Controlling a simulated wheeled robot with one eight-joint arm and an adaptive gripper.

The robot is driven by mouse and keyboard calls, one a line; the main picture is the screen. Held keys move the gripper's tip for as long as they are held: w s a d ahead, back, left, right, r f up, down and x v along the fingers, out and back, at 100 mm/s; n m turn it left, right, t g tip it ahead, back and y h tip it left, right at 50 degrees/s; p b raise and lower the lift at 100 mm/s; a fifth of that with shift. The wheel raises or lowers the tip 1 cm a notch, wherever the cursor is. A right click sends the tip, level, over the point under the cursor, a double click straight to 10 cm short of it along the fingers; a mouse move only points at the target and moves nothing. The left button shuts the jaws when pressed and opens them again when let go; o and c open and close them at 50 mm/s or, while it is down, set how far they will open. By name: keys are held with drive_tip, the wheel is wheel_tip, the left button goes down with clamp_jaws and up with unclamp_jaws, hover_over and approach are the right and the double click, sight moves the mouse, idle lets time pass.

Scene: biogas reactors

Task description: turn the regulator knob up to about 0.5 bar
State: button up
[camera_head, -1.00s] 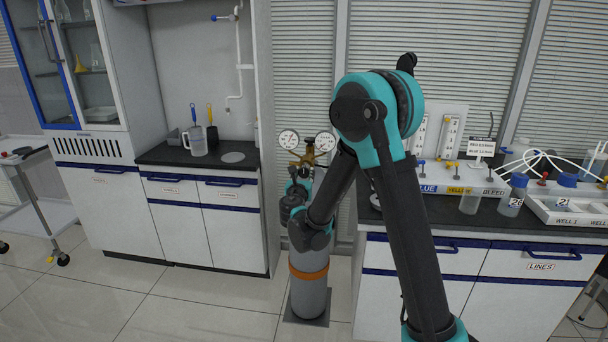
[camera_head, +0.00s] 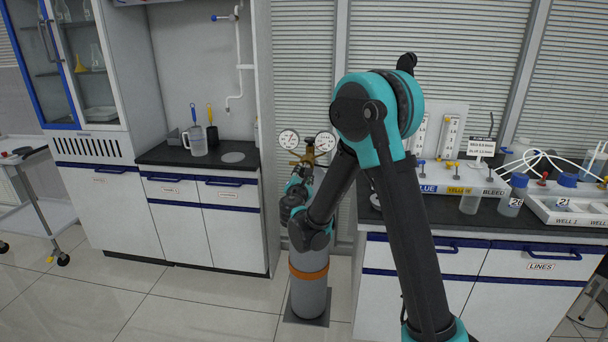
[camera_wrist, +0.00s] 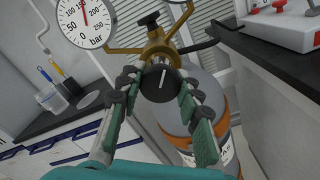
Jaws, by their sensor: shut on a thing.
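The regulator knob (camera_wrist: 160,84) is black and round with a white line near vertical. In the wrist view it sits between the two fingers of my gripper (camera_wrist: 158,92), which are closed on its sides. The knob is on the front of the brass regulator (camera_wrist: 158,48), which also shows in the head view (camera_head: 309,156). One gauge (camera_wrist: 86,18) reads in bar on a large scale, with its needle close to vertical. In the head view the two gauges (camera_head: 289,139) and (camera_head: 325,141) are too small to read, and my arm hides the knob.
The grey gas cylinder (camera_head: 309,295) with an orange band stands on the floor between two counters. The right counter (camera_head: 440,206) holds flowmeters, bottles and a tray. The left counter (camera_head: 170,156) holds a jug (camera_head: 197,141). Open floor lies in front at the left.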

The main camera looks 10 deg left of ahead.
drive_tip(key=m, duration=0.4)
drive_tip(key=shift+m, duration=0.4)
drive_tip(key=m, duration=1)
drive_tip(key=shift+m, duration=0.4)
drive_tip(key=m, duration=0.4)
drive_tip(key=shift+m, duration=0.3)
drive_tip(key=o, duration=1.2)
drive_tip(key=shift+s, duration=0.1)
